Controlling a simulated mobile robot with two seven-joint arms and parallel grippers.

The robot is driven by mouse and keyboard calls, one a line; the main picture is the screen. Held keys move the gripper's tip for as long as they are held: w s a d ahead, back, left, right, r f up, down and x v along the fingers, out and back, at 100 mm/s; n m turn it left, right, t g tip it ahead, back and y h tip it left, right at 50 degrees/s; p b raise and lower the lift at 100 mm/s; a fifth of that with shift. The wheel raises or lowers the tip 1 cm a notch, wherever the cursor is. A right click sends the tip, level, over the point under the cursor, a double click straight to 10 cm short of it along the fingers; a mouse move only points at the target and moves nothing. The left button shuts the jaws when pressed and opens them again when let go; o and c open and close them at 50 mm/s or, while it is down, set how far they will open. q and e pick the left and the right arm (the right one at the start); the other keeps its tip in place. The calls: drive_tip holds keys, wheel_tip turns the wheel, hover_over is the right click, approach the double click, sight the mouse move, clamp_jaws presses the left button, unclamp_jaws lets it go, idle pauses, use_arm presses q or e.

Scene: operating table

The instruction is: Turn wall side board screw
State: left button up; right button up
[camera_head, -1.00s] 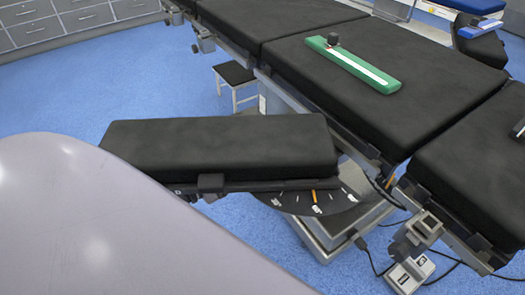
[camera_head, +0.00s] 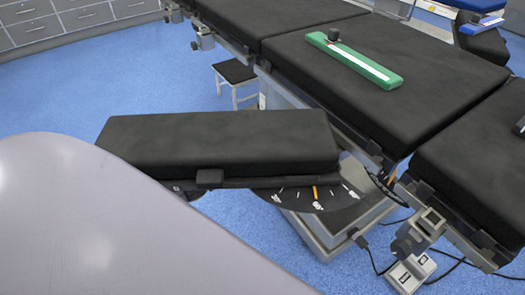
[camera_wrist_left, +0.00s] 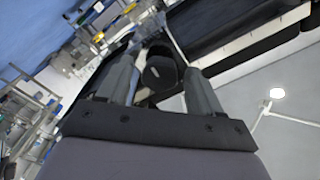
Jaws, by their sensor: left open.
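The padded black side board (camera_head: 220,140) lies in the middle of the head view, beside the operating table. A dark dial with an orange mark (camera_head: 315,193) shows under its right end. A dark clamp block (camera_head: 209,178) sits on its near edge. My left gripper (camera_wrist_left: 158,64) shows only in the left wrist view, with its two fingers apart. A dark rounded knob-like part (camera_wrist_left: 160,72) appears between or beyond the fingers. I cannot tell if it is the screw or if the fingers touch it. My right gripper is in neither view.
The black operating table (camera_head: 390,75) fills the right, with a green bar (camera_head: 352,60) on top. Rail clamps (camera_head: 418,232) stick out at lower right, with cables below. A small stool (camera_head: 235,75) stands behind. Blue floor at left is clear.

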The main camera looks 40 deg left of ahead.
use_arm(q)
drive_tip(key=shift+c, duration=0.3)
drive_tip(key=c, duration=1)
drive_tip(key=shift+m, duration=1.6)
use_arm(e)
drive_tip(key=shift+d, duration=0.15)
use_arm(q)
drive_tip(key=o, duration=1.1)
drive_tip(key=shift+c, duration=0.2)
drive_tip(key=p+v, duration=0.1)
drive_tip(key=v, duration=0.6)
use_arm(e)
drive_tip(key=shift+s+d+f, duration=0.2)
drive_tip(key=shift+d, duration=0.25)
